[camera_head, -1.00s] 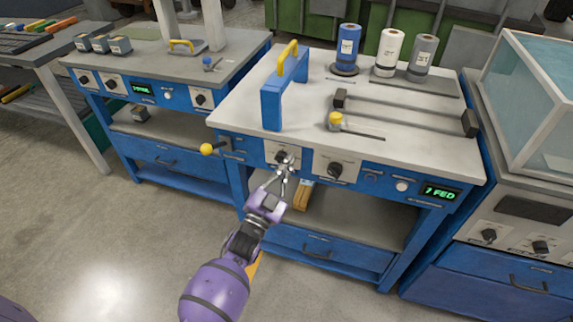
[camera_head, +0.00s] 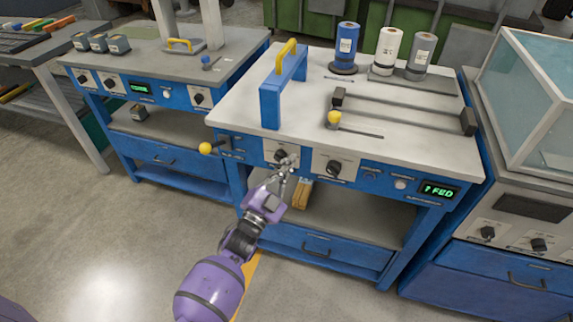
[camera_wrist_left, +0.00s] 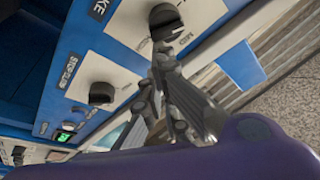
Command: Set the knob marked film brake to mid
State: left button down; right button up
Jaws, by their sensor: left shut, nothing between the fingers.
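The blue bench in the middle has two black knobs on pale plates on its front: a left knob (camera_head: 281,156) and a right knob (camera_head: 333,168). My left gripper (camera_head: 291,161) is shut and empty, its fingertips at the right side of the left knob. In the wrist view that knob (camera_wrist_left: 166,20) stands just beyond my fingertips (camera_wrist_left: 165,48), with "MID" printed on its plate and partial lettering ending in "KE" nearby. Contact cannot be told. The other knob (camera_wrist_left: 102,92) is lower left there. The full "film brake" label is not readable. My right gripper is not in view.
A yellow-knobbed lever (camera_head: 206,148) sticks out left of the knobs. A green display (camera_head: 439,190) is at the bench's right end. A blue stand with a yellow handle (camera_head: 284,85) and several spools stand on top. The floor in front is clear.

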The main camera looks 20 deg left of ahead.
pick_arm(q)
jog(key=shift+d+f+m+g+h, duration=0.1)
jog(key=shift+f+m+g+h, duration=0.15)
jog(key=shift+m, duration=0.75)
jog(key=shift+d+f+m+g+h, duration=0.15)
jog(key=shift+f+m+h, duration=0.15)
jog(key=shift+m, duration=0.7)
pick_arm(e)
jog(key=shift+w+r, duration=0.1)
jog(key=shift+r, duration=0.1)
pick_arm(q)
jog(key=shift+f+m+g, duration=0.15)
jog(key=shift+m+g, duration=0.15)
jog(key=shift+m, duration=0.2)
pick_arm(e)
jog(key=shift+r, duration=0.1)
pick_arm(q)
jog(key=shift+f+m+p, duration=0.2)
jog(key=shift+m+p, duration=0.1)
jog(key=shift+m, duration=0.5)
jog(key=shift+a+f+m+g+p, duration=0.1)
jog(key=shift+f+m+g+p, duration=0.35)
jog(key=shift+m, duration=0.9)
jog(key=shift+a+f+m+g+p, duration=0.15)
jog(key=shift+f+m+g, duration=0.45)
jog(key=shift+m, duration=0.75)
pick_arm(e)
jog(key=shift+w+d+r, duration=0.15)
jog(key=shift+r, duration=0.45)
